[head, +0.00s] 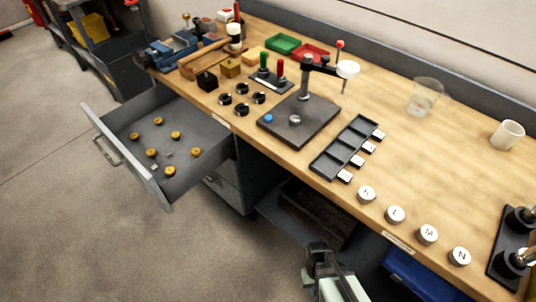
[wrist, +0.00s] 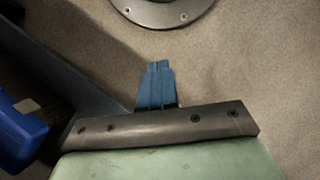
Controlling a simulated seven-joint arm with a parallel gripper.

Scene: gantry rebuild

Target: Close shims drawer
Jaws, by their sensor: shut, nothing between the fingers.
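The grey drawer (head: 151,196) under the left part of the workbench is pulled well out in the head view. Several brass-coloured round pieces and a few small grey pieces lie spread on its floor. Its bar handle (head: 106,151) is on the front panel, facing left. I cannot read a label that names it as the shims drawer. My gripper shows in the wrist view as blue fingertips (wrist: 156,84) held together, with nothing between them, above the floor. In the head view my arm is at the bottom, right of the drawer and apart from it; the fingertips cannot be made out there.
The wooden workbench (head: 225,115) holds a fixture, a black tray, lettered round pieces and cups. A blue bin (head: 415,275) sits under the bench at right; a blue object also shows at left in the wrist view (wrist: 20,125). The floor before the drawer is clear.

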